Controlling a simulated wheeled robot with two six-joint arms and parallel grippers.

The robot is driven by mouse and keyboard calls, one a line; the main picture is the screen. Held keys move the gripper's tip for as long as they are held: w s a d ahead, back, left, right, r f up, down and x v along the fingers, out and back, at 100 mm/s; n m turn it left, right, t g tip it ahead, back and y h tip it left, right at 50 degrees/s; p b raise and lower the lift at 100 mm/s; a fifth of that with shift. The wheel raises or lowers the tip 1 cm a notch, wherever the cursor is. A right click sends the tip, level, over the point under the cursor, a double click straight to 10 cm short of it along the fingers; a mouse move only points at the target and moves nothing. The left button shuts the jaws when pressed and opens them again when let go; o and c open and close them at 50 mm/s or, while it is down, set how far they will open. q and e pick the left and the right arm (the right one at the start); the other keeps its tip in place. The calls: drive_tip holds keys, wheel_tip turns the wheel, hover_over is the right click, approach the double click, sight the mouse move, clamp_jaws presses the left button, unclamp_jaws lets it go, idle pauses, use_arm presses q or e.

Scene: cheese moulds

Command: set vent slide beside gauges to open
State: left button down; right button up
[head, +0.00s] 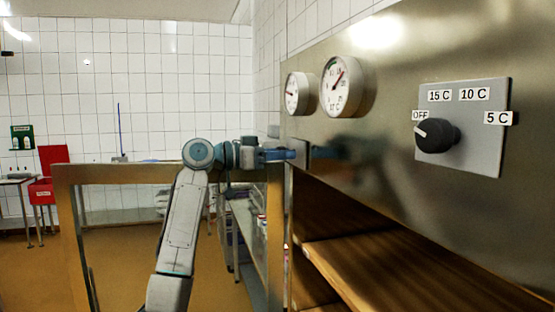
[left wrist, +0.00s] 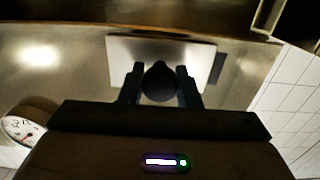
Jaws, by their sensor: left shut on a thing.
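My left gripper (head: 284,155) reaches the steel panel just below the two gauges in the head view. In the left wrist view its two dark fingers (left wrist: 160,86) stand on either side of a dark round knob, the vent slide's handle (left wrist: 159,80), and are shut on it. The handle sits in front of a pale plate (left wrist: 125,48) on the panel. The slide's lettering and exact position cannot be read. My right gripper is in neither view.
The round gauges, one smaller (head: 296,93) and one larger (head: 341,86), sit above the gripper. A black temperature dial (head: 436,135) on a grey plate is to the right. Wooden shelves (head: 385,260) lie below the panel. An open framed door (head: 115,174) stands at left.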

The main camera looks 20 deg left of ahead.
use_arm(q)
drive_tip(key=s+d+b, duration=0.1)
drive_tip(key=s, duration=0.1)
drive_tip(key=s+d+b, duration=0.1)
drive_tip(key=s+d, duration=0.1)
drive_tip(key=s, duration=0.1)
drive_tip(key=s+d+b, duration=0.1)
drive_tip(key=s+d, duration=0.1)
drive_tip(key=shift+s+d, duration=0.2)
drive_tip(key=shift+s, duration=0.2)
drive_tip(key=c, duration=1.2)
unclamp_jaws()
drive_tip(key=shift+c, duration=0.2)
drive_tip(key=shift+o, duration=0.9)
drive_tip(key=shift+s, duration=0.2)
drive_tip(key=shift+a, duration=0.25)
drive_tip(key=b+v, duration=0.4)
drive_tip(key=v, duration=0.6)
drive_tip(key=shift+s, duration=0.3)
